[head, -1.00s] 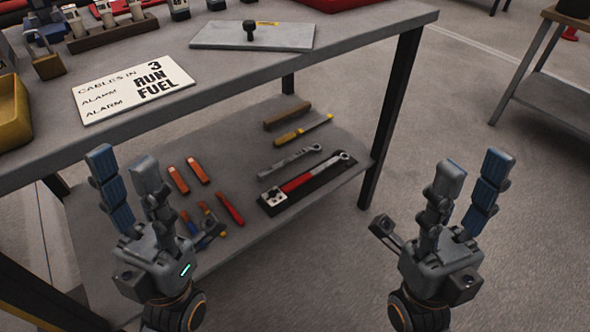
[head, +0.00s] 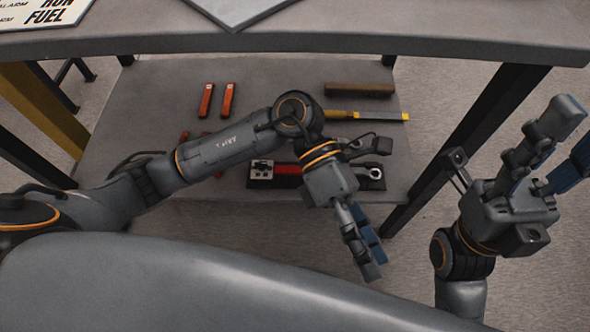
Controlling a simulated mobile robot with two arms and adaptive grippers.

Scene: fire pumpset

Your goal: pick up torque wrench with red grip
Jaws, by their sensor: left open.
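The torque wrench with red grip (head: 288,168) lies in a black holder (head: 259,183) on the table's lower shelf. Its red part shows left of my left wrist, and a silver ring end (head: 376,173) shows to the right. My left forearm and wrist hide the middle of it. My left gripper (head: 375,268) is open and empty, fingers pointing down in front of the shelf's front edge, nearer to me than the wrench. My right gripper (head: 555,145) is open and empty at the right, beside the table leg, with fingers pointing up.
The tabletop (head: 330,38) overhangs the shelf. A dark table leg (head: 470,140) stands between the shelf and my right gripper.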

